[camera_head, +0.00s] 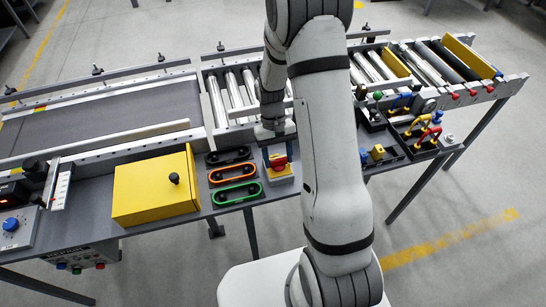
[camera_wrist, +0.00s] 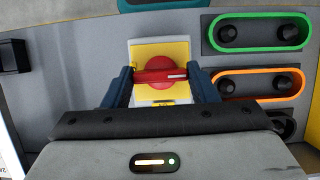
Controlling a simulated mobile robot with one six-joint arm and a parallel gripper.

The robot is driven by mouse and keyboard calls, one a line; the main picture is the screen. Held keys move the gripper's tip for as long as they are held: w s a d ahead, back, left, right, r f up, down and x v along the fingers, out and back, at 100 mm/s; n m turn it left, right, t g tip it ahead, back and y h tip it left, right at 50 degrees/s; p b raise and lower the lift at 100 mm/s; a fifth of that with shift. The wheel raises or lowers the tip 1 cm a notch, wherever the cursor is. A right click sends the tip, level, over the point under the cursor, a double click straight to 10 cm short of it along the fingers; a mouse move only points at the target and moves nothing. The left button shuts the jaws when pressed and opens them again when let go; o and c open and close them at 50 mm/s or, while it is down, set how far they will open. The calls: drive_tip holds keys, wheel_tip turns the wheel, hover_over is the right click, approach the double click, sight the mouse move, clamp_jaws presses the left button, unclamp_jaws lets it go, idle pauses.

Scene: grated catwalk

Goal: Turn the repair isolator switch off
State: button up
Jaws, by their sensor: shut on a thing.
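The repair isolator switch is a red rotary knob (camera_wrist: 158,72) on a yellow plate (camera_wrist: 180,48). In the wrist view its red handle lies crosswise, with a white mark at its right end. My gripper (camera_wrist: 159,76) has its two dark blue fingers on either side of the handle, shut on its ends. In the head view the red knob (camera_head: 278,161) shows on a box with a yellow top, just left of my arm.
Black, orange and green-rimmed handles (camera_head: 234,173) lie just left of the switch. A yellow box (camera_head: 150,190) with a black knob stands further left. Trays with tools (camera_head: 410,135) sit right of my arm. Conveyor rollers (camera_head: 232,95) run behind.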

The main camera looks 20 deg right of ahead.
drive_tip(key=shift+w, duration=0.2)
drive_tip(key=o, duration=1)
drive_tip(key=shift+s, duration=0.1)
drive_tip(key=v, duration=0.7)
drive_tip(key=shift+r, duration=0.4)
